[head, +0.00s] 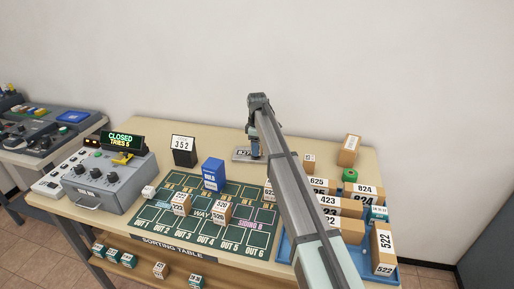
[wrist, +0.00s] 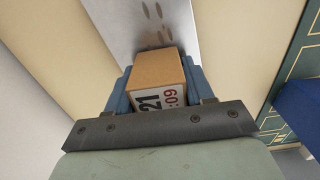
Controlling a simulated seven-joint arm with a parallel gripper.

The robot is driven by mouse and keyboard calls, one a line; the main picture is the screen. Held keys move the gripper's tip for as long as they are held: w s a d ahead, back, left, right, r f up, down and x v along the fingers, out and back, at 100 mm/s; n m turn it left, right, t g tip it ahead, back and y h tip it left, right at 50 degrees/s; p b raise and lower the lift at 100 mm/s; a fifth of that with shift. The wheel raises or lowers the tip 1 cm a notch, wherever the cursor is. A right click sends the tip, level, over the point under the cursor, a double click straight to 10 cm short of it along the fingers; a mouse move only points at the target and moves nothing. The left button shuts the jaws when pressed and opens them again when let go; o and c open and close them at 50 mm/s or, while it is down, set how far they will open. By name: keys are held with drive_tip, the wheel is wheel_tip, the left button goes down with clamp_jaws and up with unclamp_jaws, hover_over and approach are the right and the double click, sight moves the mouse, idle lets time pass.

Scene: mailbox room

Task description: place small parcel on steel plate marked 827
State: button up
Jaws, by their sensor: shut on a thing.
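My gripper (head: 255,150) is at the back of the table, at the right end of the steel plate (head: 239,156). The plate's marking is too small to read and partly covered. In the wrist view, the blue fingers are shut on a small brown parcel (wrist: 157,68) with a white label showing "21" and red digits. The grey plate (wrist: 125,22) with dark slots lies just beyond the parcel. I cannot tell whether the parcel touches it. In the head view the gripper and arm hide the parcel.
A dark stand reading 352 (head: 184,150) and a blue box (head: 214,174) stand left of the gripper. A green sorting mat (head: 185,237) bears several parcels. A blue tray (head: 285,249) of numbered boxes lies right, partly behind my arm. A control box (head: 110,180) stands left.

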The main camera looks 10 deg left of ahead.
drive_tip(key=shift+f, duration=0.25)
drive_tip(key=o, duration=1.1)
wheel_tip(320, 180, up, 12)
drive_tip(key=shift+r, duration=0.15)
